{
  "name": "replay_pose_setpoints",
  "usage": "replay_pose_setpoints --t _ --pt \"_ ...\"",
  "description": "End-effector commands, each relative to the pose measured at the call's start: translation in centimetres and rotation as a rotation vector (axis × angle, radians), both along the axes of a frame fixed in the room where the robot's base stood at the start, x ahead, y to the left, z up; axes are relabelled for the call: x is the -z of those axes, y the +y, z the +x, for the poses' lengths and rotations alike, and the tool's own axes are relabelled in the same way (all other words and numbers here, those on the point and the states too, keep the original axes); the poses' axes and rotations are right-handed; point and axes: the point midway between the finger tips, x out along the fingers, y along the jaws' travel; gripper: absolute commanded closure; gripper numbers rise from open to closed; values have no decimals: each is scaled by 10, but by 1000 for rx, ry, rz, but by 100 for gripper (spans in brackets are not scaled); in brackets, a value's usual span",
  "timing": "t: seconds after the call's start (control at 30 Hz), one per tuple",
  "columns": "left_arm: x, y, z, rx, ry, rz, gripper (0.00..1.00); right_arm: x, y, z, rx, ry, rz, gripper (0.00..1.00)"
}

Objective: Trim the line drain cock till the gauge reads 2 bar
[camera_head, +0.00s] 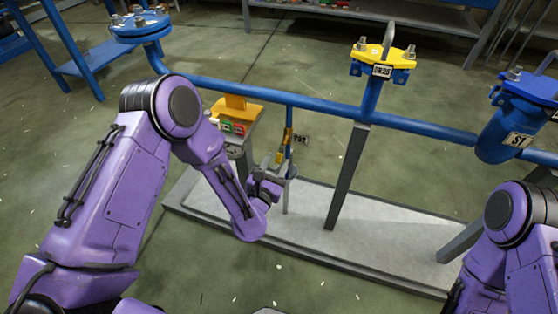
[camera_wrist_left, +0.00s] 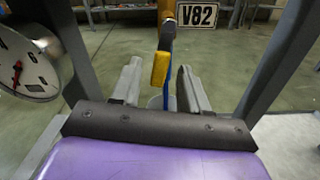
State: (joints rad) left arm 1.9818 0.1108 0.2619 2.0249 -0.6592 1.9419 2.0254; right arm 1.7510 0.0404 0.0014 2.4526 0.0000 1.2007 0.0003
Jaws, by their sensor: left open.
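The line drain cock has a yellow lever (camera_wrist_left: 160,68) that hangs down on a thin blue drain pipe, beside a tag reading V82 (camera_wrist_left: 198,14). In the head view the cock (camera_head: 288,138) sits below the blue line. My left gripper (camera_head: 267,180) is open at the cock. In the left wrist view the lever appears between its two fingers, with a gap on both sides; contact does not show. A round white gauge (camera_wrist_left: 28,62) with a red needle is cut off at the left edge; its reading is unclear. My right gripper is out of view.
The blue pipe (camera_head: 250,92) crosses above a pale base slab (camera_head: 310,222), held by a grey post (camera_head: 347,178). A small stand with a yellow top (camera_head: 238,110) is close to my left forearm. A yellow-topped flange (camera_head: 383,58) rises from the pipe.

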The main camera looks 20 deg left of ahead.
Motion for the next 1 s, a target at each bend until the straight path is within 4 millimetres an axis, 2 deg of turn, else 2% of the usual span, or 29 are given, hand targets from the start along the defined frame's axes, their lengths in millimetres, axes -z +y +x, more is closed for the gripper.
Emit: replay_pose_setpoints --t 0.1,0.2,0.47,0.57,0.6,0.63,0.83,1.0 --pt "1 -1 18 -1 -2 1 55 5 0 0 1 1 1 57" --pt "1 -1 26 -1 0 1 55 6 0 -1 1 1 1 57" --pt "0 -1 28 1 2 2 55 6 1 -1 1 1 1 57" --pt "1 -1 28 1 2 2 85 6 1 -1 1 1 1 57" --pt "1 -1 28 1 2 2 98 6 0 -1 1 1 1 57" --pt "1 -1 28 1 2 2 100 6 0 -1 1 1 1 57" --pt "1 -2 28 3 2 6 100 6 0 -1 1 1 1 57" --pt "1 -13 32 24 0 39 100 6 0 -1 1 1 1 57"
